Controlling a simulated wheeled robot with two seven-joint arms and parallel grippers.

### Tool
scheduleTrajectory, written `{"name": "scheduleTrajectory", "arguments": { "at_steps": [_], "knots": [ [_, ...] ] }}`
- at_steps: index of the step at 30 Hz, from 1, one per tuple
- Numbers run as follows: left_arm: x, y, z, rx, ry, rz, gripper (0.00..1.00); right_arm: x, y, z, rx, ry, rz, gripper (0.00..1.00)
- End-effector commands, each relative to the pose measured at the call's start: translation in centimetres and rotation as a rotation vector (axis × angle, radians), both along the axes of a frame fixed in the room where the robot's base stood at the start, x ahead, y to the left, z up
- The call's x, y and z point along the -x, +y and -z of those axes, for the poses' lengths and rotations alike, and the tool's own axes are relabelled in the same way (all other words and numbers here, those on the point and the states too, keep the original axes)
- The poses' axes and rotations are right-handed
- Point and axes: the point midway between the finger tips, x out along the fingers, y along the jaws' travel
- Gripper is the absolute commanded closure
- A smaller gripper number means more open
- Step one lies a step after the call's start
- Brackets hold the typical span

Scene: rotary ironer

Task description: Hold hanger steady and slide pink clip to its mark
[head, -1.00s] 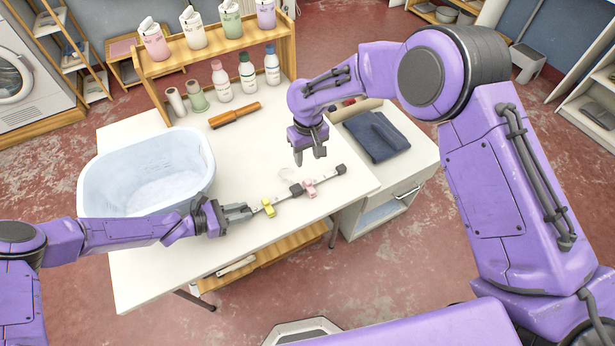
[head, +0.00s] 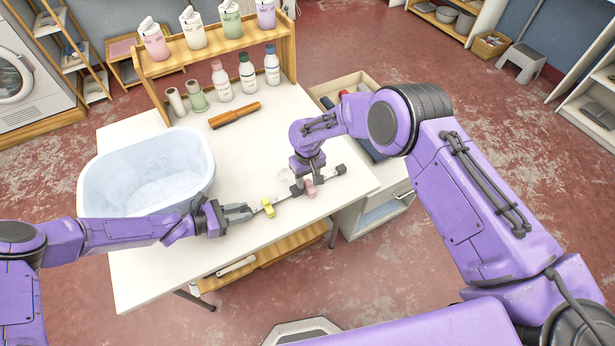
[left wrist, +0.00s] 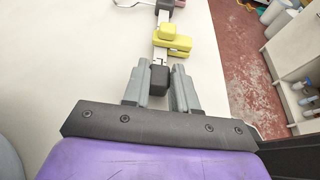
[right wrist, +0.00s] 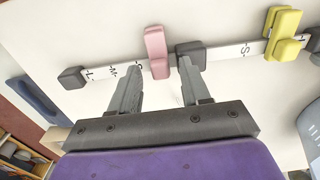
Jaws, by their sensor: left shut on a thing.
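The hanger (head: 284,197) is a straight bar with dark end blocks, a dark middle block and white scales lettered S, M, L. It lies along the table's front. My left gripper (head: 246,212) is shut on its left end block (left wrist: 158,76). The pink clip (right wrist: 156,52) sits on the bar beside the middle block (right wrist: 190,54), near an S mark; it also shows in the head view (head: 310,188). A yellow clip (head: 268,208) sits on the other half. My right gripper (right wrist: 160,66) is open, with one fingertip on each side of the pink clip.
A pale blue basin (head: 95,180) stands at the table's left. An orange-handled tool (head: 235,115), bottles and a wooden shelf (head: 220,50) are behind. The table (head: 255,155) between is clear.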

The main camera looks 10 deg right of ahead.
Motion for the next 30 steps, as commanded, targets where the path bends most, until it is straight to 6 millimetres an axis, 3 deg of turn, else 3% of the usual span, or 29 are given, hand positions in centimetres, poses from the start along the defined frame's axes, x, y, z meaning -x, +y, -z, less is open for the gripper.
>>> {"name": "scheduleTrajectory", "arguments": {
  "at_steps": [1, 4, 5, 11, 21, 30],
  "knots": [
    [0.0, 0.0, 0.0, -0.001, 0.001, 0.0, 1.0, 0.0, 0.0, 0.0, 0.0, 0.0, 0.0, 0.66],
    [0.0, 0.0, 0.0, -0.001, 0.001, 0.0, 1.0, 0.0, 0.0, 0.0, 0.0, 0.0, 0.0, 0.99],
    [0.0, 0.0, 0.0, -0.001, 0.001, 0.0, 1.0, 0.0, 0.0, 0.0, 0.0, 0.0, 0.0, 1.0],
    [0.0, 0.0, 0.1, -0.001, 0.001, 0.0, 1.0, -0.2, -0.5, 0.0, 0.0, 0.0, 0.001, 1.0],
    [0.0, 0.0, 0.1, -0.001, 0.0, 0.0, 1.0, -2.0, -6.0, 0.0, 0.001, 0.001, 0.001, 1.0],
    [0.0, 0.0, 0.1, -0.001, 0.001, 0.0, 1.0, -2.0, -6.2, 0.0, 0.002, 0.002, -0.001, 1.0]
  ]
}}
